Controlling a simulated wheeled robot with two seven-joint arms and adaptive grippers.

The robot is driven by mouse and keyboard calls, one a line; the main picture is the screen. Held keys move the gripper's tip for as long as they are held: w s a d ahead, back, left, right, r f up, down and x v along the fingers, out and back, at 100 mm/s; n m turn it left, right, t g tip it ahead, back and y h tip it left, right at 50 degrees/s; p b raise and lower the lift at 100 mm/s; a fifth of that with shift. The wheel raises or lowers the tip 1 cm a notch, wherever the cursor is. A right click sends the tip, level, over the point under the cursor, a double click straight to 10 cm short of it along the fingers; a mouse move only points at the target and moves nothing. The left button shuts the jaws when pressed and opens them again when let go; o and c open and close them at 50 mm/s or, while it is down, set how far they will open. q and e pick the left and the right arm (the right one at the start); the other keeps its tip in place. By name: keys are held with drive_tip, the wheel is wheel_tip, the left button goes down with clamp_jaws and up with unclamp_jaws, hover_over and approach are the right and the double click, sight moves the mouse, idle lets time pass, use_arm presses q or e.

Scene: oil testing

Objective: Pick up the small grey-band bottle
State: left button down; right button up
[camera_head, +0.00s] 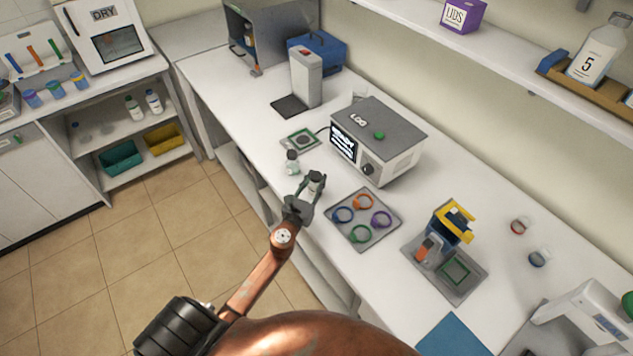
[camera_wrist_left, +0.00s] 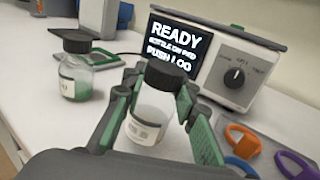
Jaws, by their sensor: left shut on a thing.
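A small clear bottle (camera_wrist_left: 150,118) with a black cap and a pale label with grey marks stands between the fingers of my left gripper (camera_wrist_left: 160,88). The gripper is shut on it, with a green-padded finger on each side. In the head view my left gripper (camera_head: 308,187) and the bottle (camera_head: 314,189) are at the front edge of the white bench. I cannot tell whether the bottle's base touches the bench. A second small black-capped bottle (camera_wrist_left: 78,72) with a green band stands apart to the left; it also shows in the head view (camera_head: 292,164). My right gripper is not in view.
Behind the gripper is a grey-topped instrument (camera_head: 375,140) with a lit READY screen. A tray (camera_head: 347,233) with coloured rings lies to the right. A small square pad (camera_head: 301,140) lies behind the second bottle. The bench's front edge is close.

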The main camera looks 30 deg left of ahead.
use_arm(q)
drive_tip(key=s+d+r+p, duration=0.4)
drive_tip(key=s+r+p, duration=0.2)
drive_tip(key=s+r, duration=0.65)
wheel_tip(320, 180, up, 11)
drive_tip(key=p, duration=1.2)
drive_tip(key=shift+s+d+f, duration=0.15)
drive_tip(key=shift+s+d, duration=0.1)
drive_tip(key=shift+s, duration=0.15)
drive_tip(key=shift+m+p, duration=2.25)
drive_tip(key=shift+m, duration=1.25)
